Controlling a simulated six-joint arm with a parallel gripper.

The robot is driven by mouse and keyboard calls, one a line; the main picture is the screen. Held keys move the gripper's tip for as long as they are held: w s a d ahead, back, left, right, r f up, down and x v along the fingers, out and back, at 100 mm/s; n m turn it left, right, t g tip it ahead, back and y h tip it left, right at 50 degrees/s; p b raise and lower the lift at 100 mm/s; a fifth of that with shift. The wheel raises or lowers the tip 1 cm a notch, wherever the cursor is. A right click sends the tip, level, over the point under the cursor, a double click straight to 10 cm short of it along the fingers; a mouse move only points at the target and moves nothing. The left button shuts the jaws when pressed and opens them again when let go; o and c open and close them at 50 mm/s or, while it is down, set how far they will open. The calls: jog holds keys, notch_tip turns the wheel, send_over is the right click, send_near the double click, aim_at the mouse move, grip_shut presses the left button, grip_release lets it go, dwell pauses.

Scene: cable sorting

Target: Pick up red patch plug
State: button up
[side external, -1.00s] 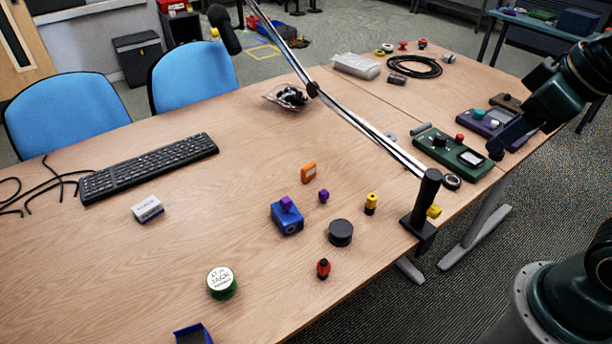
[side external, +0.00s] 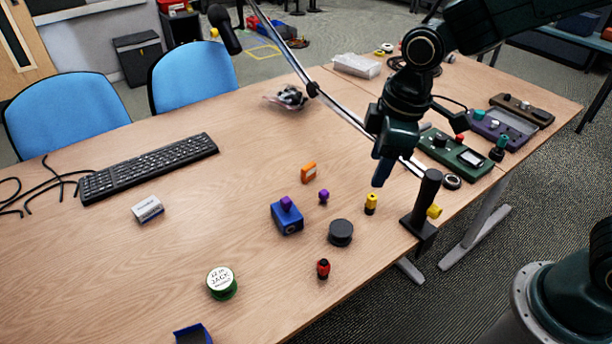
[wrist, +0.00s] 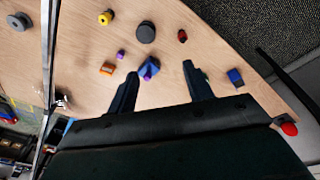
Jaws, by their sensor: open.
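The red patch plug (side external: 323,269), red with dark parts, stands on the table near its front edge, in front of the black puck. In the wrist view the plug (wrist: 183,35) lies beyond the tip of the right finger, apart from it. My gripper (side external: 381,172) hangs above the table, behind and to the right of the plug. In the wrist view my gripper (wrist: 160,72) has its two fingers wide apart with nothing held between them. The plug is unobstructed in both views.
Near the plug are a black puck (side external: 340,233), a yellow plug (side external: 371,204), a blue block with a purple plug (side external: 287,222), a small purple plug (side external: 323,196) and a green roll (side external: 221,284).

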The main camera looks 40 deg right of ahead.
aim_at(324, 261)
jog(key=w+a+f+n+g, duration=0.1)
jog(key=a+f+n, duration=0.3)
jog(key=a+f, duration=0.4)
notch_tip(324, 261, down, 4)
jog(key=shift+w+a+f+n+g+h, duration=0.15)
jog(key=shift+w+f+n+g+h, duration=0.2)
jog(key=shift+w, duration=0.5)
jog(key=shift+f, duration=4.2)
jog(key=shift+s+a+f, duration=0.1)
jog(key=shift+f, duration=1.2)
jog(key=shift+s+a+f, duration=0.1)
jog(key=shift+f, duration=1.2)
